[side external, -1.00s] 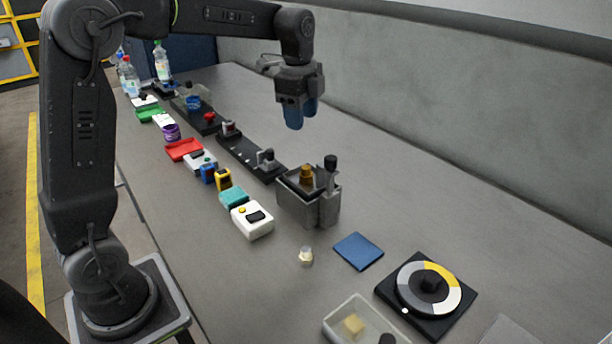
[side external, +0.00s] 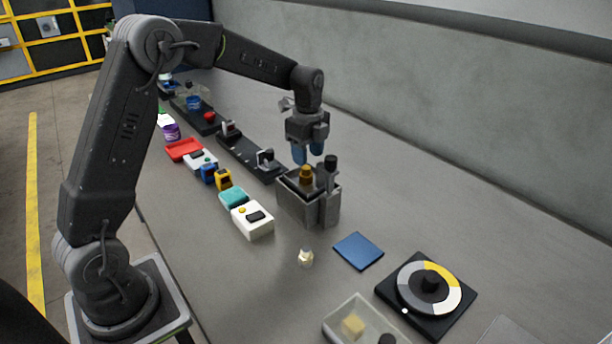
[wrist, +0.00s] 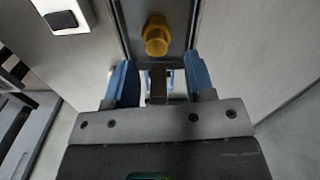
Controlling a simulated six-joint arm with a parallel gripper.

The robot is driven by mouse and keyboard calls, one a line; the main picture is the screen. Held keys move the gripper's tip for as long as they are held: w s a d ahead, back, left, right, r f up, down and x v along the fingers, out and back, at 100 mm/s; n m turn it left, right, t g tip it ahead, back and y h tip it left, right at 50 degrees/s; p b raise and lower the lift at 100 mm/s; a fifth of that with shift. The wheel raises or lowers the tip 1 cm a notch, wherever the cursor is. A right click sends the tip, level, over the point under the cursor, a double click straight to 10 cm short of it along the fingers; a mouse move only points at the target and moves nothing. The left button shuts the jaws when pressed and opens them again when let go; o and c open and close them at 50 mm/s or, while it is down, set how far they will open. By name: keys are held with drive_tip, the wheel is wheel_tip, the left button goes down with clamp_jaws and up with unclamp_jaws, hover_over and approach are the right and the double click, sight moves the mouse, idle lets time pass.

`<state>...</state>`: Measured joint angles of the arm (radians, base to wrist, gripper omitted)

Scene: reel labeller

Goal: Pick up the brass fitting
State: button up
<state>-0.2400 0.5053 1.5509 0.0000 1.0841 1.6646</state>
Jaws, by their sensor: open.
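The brass fitting (side external: 306,174) is a gold-coloured piece standing up out of the open top of a grey metal box (side external: 294,207). In the wrist view the brass fitting (wrist: 156,36) shows as a six-sided head with a round end, ahead of the space between the fingers. My gripper (side external: 308,152), with blue fingers, is just above the box and the fitting. Its jaws are apart and nothing is between them; it also shows in the wrist view (wrist: 160,78). The lower part of the fitting is hidden in the box.
A black-knobbed lever (side external: 330,164) rises at the box's right, close to my fingers. Bare table lies to the right.

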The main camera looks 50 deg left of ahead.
sight(307, 168)
drive_tip(key=f, duration=0.4)
drive_tip(key=shift+s+f, duration=0.2)
drive_tip(key=shift+f, duration=0.2)
drive_tip(key=c, duration=0.8)
drive_tip(key=shift+o, duration=0.2)
drive_tip(key=shift+r, duration=0.1)
